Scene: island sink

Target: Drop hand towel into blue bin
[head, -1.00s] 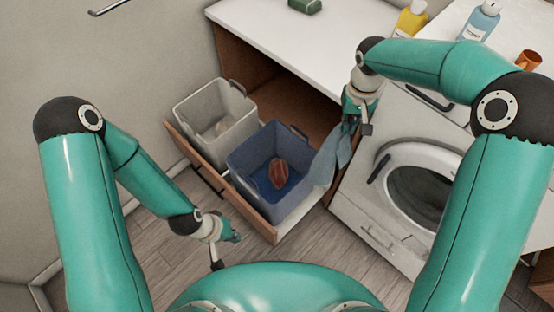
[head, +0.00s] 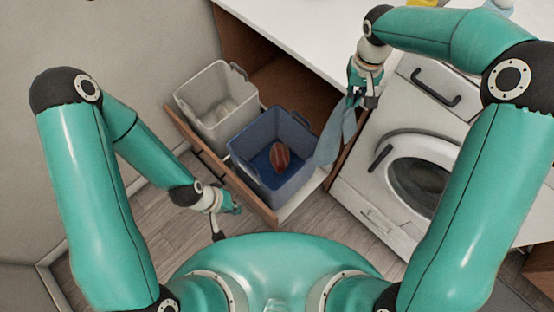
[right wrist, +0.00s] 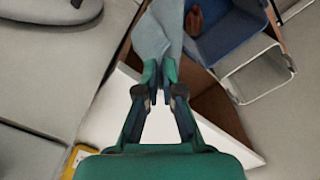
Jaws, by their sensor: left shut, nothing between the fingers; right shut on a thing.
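The hand towel (head: 334,138) is light blue-grey and hangs down from my right gripper (head: 361,98), which is shut on its upper end. The towel also shows in the right wrist view (right wrist: 157,32), beyond the closed fingers (right wrist: 158,75). The blue bin (head: 245,162) stands in the pulled-out drawer, with a reddish-brown object (head: 280,157) inside it. In the head view the towel hangs just right of the bin's right rim, apart from the bin's inside. My left gripper (head: 226,222) is shut and empty, low and left of the drawer's front.
A light grey bin (head: 195,102) with something pale inside stands beside the blue bin in the drawer (head: 232,192). A white washing machine (head: 375,205) stands right of the drawer. The white counter (head: 305,42) lies above and behind.

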